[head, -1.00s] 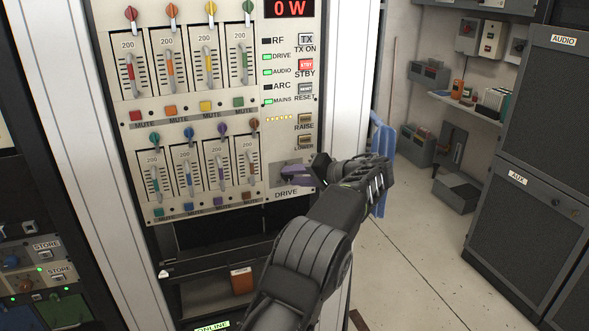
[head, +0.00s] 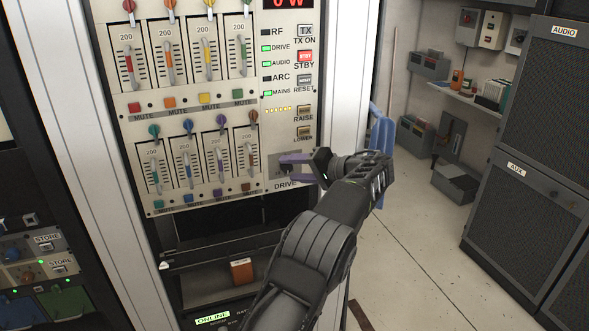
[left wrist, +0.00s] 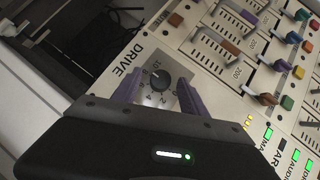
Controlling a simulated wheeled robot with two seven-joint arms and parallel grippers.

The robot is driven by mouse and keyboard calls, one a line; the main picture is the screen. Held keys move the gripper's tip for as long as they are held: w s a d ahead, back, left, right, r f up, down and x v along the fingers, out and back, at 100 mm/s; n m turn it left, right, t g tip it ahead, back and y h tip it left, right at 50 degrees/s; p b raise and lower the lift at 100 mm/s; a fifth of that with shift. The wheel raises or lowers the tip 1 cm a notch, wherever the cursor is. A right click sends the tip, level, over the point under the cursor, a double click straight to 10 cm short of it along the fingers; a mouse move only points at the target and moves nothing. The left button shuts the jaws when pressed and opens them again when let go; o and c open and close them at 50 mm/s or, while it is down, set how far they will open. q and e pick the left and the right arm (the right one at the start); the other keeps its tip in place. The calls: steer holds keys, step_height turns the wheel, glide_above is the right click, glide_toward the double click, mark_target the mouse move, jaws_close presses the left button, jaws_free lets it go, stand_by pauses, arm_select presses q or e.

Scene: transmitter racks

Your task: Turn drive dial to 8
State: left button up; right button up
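My left gripper (left wrist: 157,96) is open, with one purple finger on each side of the dial and gaps that seem to remain. In the head view my left gripper (head: 292,169) is at the panel's lower right and hides most of the dial. My right gripper is not in view.
The RAISE and LOWER buttons (head: 304,133) sit just above the gripper. Colored fader sliders (head: 222,165) fill the panel to the left. Below is a dark open rack bay (head: 225,215). The floor (head: 420,255) on the right is clear.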

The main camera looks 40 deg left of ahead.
arm_select(q)
steer(key=shift+r, duration=0.1)
steer(key=v, duration=0.7)
steer(key=shift+d, duration=0.4)
stand_by(0.3)
